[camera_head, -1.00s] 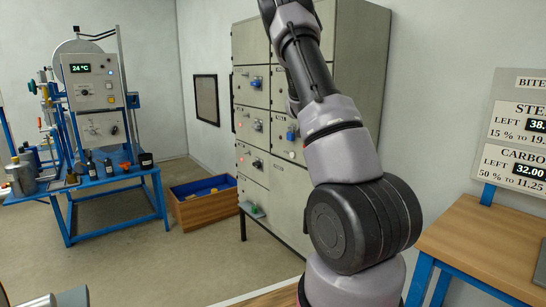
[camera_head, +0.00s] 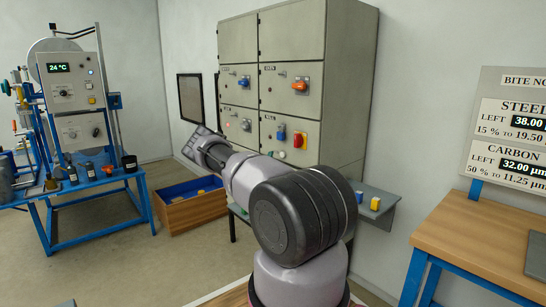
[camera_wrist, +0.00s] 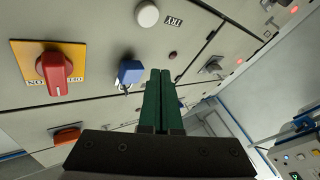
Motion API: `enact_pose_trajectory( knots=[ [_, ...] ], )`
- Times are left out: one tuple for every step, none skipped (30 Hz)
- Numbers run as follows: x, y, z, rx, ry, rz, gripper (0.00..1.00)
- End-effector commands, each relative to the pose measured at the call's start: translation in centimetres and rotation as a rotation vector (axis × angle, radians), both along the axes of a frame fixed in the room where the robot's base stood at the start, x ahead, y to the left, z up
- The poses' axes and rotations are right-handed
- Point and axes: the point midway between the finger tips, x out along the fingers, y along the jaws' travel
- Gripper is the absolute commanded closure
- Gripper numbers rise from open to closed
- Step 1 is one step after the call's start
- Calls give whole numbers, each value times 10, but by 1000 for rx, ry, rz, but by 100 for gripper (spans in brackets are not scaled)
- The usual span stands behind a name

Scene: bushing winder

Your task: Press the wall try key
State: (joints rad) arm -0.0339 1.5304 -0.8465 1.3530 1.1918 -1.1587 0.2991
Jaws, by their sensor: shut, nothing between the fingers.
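A round white push button (camera_wrist: 148,14) with a TRY label beside it is on the grey cabinet front, at the top of the wrist view. A pale button (camera_head: 281,155) low on the cabinet in the head view appears to be the same one. My gripper (camera_wrist: 161,72) has its two green fingers shut together, with nothing between them. It points at the cabinet, and the button lies above and slightly left of the fingertips in the wrist view, apart from them. The fingers cannot be made out in the head view.
A blue padlock (camera_wrist: 130,72) is close beside the fingertips. A red rotary switch on a yellow plate (camera_wrist: 55,70) and an orange handle (camera_wrist: 67,136) are farther left. A wooden bin (camera_head: 193,208) and a blue-framed bench (camera_head: 97,195) stand left of the cabinet (camera_head: 290,35).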

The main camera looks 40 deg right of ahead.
Motion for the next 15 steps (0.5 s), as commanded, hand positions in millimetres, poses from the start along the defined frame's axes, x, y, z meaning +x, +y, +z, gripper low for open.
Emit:
enact_pose_trajectory(
  knots=[
    [0, 3, -12, -32, 10, 16, 100],
    [0, 4, -17, -50, 13, 24, 100],
    [1, 6, -21, -70, 16, 35, 100],
    [1, 7, -25, -83, 19, 41, 100],
    [1, 8, -28, -94, 19, 46, 100],
    [1, 10, -31, -105, 21, 53, 100],
    [1, 11, -33, -112, 21, 57, 100],
    [1, 11, -34, -117, 22, 60, 100],
    [1, 12, -35, -122, 22, 62, 100],
    [1, 12, -36, -124, 22, 64, 100],
    [1, 12, -36, -125, 23, 65, 100],
    [1, 12, -36, -127, 23, 65, 100],
    [1, 12, -36, -126, 22, 65, 100],
    [1, 12, -36, -126, 22, 64, 100],
    [1, 12, -36, -125, 22, 64, 100]
  ],
)
